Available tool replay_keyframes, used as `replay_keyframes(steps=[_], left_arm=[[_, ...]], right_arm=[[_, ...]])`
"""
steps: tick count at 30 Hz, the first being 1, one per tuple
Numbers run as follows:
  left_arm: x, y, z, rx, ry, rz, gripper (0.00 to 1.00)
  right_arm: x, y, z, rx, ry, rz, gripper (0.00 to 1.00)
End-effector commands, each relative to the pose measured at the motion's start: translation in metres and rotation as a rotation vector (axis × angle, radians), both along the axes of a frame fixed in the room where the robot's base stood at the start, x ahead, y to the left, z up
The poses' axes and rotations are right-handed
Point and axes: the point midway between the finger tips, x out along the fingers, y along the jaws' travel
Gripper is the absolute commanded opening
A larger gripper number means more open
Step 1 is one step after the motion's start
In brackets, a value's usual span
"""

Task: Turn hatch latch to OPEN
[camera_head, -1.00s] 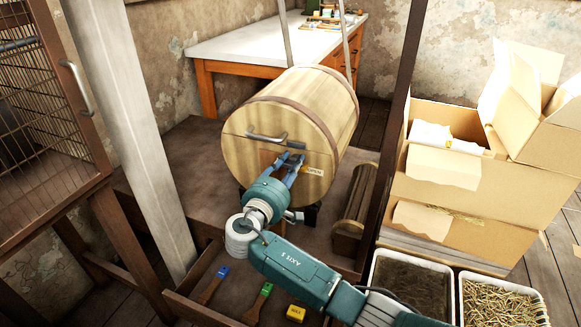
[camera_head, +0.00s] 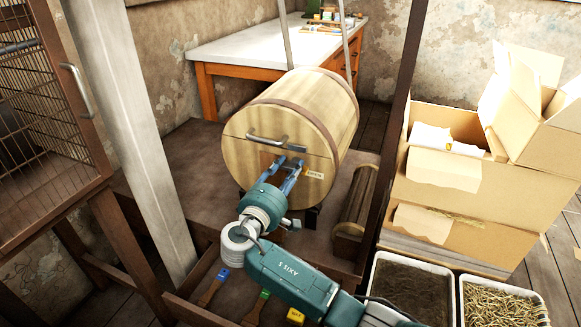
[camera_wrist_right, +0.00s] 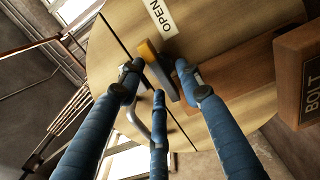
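The hatch latch (camera_wrist_right: 160,72) is a dark lever with a yellow end on the wooden drum's round face (camera_head: 262,181). In the wrist view its yellow end lies just below the OPEN plate (camera_wrist_right: 160,17), which also shows in the head view (camera_head: 315,174). My right gripper (camera_head: 288,163) is at the drum face, left of that plate. In the wrist view its blue fingers (camera_wrist_right: 157,78) are spread around the latch, with visible gaps; firm contact cannot be told. In the head view the gripper hides most of the latch. My left gripper is not in view.
A metal handle (camera_head: 267,139) sits on the drum above the gripper. A block marked BOLT (camera_wrist_right: 304,85) is right of the latch in the wrist view. A post (camera_head: 395,125) stands right of the drum. Cardboard boxes (camera_head: 475,185) fill the right. Brushes (camera_head: 215,285) lie below.

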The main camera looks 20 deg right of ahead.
Motion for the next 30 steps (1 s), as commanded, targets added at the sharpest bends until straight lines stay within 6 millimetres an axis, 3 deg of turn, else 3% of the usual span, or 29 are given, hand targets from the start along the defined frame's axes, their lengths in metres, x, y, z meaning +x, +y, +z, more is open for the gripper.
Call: replay_keyframes(steps=[9, 15, 30], left_arm=[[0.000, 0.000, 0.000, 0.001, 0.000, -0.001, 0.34], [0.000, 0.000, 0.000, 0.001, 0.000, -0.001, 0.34], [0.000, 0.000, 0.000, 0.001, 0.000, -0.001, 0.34]], right_arm=[[-0.050, 0.048, -0.001, 0.005, 0.001, 0.003, 0.35], [-0.070, 0.066, 0.000, 0.002, -0.001, 0.002, 0.35], [-0.076, 0.071, 0.001, 0.001, -0.002, 0.001, 0.35]])
